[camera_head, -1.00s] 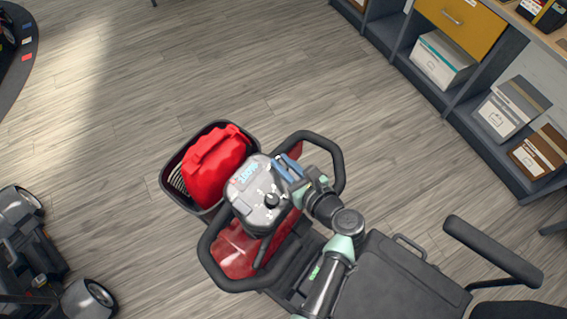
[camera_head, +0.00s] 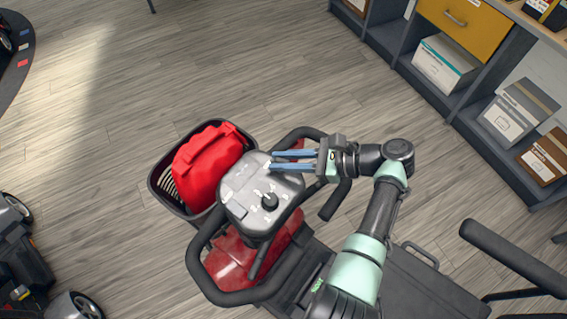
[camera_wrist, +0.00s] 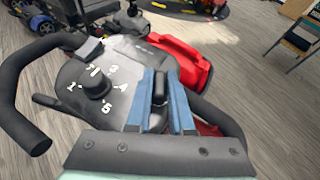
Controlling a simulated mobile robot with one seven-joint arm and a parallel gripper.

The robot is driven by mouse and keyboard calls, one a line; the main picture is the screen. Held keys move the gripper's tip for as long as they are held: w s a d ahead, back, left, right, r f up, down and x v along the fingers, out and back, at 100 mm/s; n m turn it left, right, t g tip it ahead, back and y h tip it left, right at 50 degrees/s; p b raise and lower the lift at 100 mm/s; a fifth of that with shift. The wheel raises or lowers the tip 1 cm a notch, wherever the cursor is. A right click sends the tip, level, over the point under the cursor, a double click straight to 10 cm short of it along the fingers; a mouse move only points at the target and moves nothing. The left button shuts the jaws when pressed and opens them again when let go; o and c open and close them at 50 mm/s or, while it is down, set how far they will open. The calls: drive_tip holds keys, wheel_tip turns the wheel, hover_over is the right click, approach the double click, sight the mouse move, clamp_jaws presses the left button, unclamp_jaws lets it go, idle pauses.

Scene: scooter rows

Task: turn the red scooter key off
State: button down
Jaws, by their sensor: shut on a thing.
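The red scooter (camera_head: 232,262) stands in the middle of the head view, with a grey control console (camera_head: 236,190) between its black handlebars. My gripper (camera_head: 272,160) reaches in from the right, with its blue fingertips at the console's far right edge. In the wrist view, my gripper (camera_wrist: 160,88) has its two blue fingers on either side of a dark upright piece, which looks like the key (camera_wrist: 159,86), and is shut on it. The fingers hide most of the key and its slot, so I cannot tell its exact angle.
A black speed knob (camera_head: 269,201) ringed by numbers sits on the console close to the fingers. A basket (camera_head: 159,182) holding a red bag (camera_head: 207,158) is at the scooter's front. Black handlebar loops flank the console. Shelves (camera_head: 455,105) stand at upper right; open floor lies beyond.

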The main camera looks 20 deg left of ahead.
drive_tip(key=shift+n+g+b, duration=0.35)
drive_tip(key=shift+n+g, duration=0.05)
drive_tip(key=shift+n, duration=0.1)
drive_tip(key=c, duration=0.8)
unclamp_jaws()
drive_tip(key=v, duration=1.3)
drive_tip(key=shift+b, duration=0.4)
drive_tip(key=shift+a+r, duration=0.1)
drive_tip(key=shift+r, duration=0.05)
